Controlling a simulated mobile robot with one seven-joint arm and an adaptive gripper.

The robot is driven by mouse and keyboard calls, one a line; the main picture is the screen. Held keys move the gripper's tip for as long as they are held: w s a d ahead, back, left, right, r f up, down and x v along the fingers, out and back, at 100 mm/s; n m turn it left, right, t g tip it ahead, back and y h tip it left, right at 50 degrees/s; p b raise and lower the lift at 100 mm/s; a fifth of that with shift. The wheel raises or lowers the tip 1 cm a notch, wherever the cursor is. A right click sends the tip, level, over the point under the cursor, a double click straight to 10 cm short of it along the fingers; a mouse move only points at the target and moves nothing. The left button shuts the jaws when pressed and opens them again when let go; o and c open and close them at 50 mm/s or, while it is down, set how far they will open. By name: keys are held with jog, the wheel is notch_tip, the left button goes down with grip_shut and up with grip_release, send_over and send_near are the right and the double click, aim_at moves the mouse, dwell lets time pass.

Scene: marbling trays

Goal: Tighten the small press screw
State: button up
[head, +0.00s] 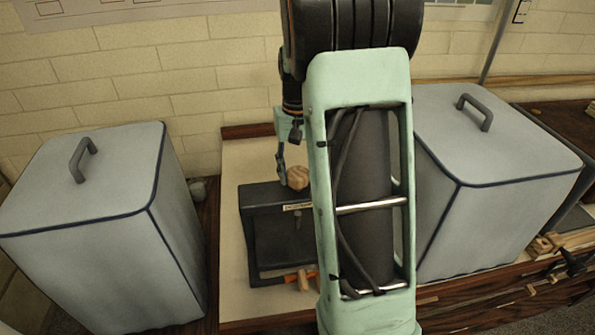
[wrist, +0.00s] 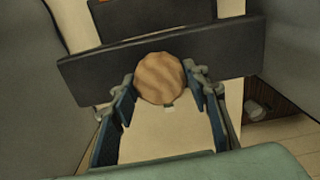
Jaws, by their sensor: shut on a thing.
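The small press is a dark upright frame (head: 262,196) with a small light label on its crossbar, standing on a pale board in the head view. Its round wooden screw knob (head: 299,178) sits above the crossbar. My gripper (head: 290,176) comes down from above and is shut on the knob. In the wrist view the knob (wrist: 160,80) lies between the two fingers of my gripper (wrist: 161,74), and the dark crossbar (wrist: 90,76) runs behind it. My arm hides the press's right side in the head view.
Large grey covered boxes with handles stand left (head: 105,225) and right (head: 490,140) of the press. An orange tool with a wooden handle (head: 303,279) lies at the press's front. A brick wall (head: 150,75) closes the back. The pale board (head: 235,285) is bare at front left.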

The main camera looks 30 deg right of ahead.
aim_at(298, 171)
jog(key=shift+r+m+p, duration=0.1)
jog(key=shift+m+p, duration=0.2)
jog(key=shift+m, duration=3.1)
jog(key=o, duration=1.2)
jog(key=shift+c, duration=0.2)
notch_tip(298, 171, up, 12)
